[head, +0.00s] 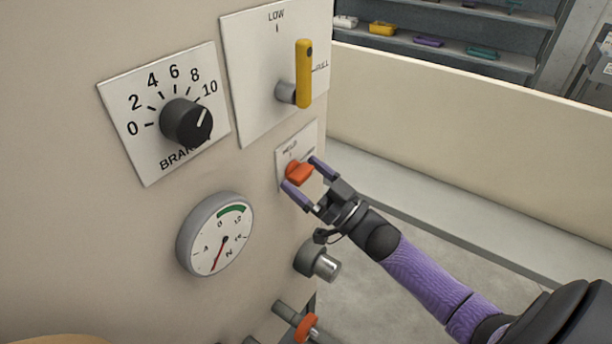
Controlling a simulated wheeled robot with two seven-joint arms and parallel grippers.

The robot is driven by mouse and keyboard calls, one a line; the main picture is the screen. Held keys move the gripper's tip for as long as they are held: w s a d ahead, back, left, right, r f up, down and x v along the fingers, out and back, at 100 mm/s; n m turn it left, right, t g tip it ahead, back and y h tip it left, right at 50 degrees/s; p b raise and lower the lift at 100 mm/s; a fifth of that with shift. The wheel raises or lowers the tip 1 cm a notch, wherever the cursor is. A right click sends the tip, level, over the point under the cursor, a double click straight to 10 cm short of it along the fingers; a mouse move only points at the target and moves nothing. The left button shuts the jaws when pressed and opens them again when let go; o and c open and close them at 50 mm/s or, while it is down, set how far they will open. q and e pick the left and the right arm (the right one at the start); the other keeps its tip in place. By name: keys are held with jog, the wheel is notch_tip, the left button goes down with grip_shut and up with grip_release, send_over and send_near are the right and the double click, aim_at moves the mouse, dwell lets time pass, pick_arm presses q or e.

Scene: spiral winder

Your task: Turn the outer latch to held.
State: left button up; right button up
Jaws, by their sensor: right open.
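The outer latch appears as a small orange-red knob (299,173) on a white plate (283,158) low at the right edge of the cream panel. The plate carries lettering that looks like HELD at its top, partly hidden. My right gripper (301,174) has its two purple fingers on either side of the knob, one at its upper right and one at its lower left. The fingers are open, and I cannot tell whether either touches the knob. The knob's exact turn is hard to read behind the fingers. My left gripper is not in view.
A yellow lever (303,75) on a LOW plate stands just above. A black brake dial (186,121) and a round gauge (216,236) are to the left. A metal-tipped cylinder (318,260) and an orange-collared rod (305,327) stick out below. Open floor lies right.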

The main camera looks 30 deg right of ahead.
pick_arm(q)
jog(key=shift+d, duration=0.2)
pick_arm(e)
jog(key=shift+c, duration=0.5)
jog(key=c, duration=1.1)
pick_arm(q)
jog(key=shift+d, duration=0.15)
pick_arm(e)
jog(key=shift+o, duration=0.2)
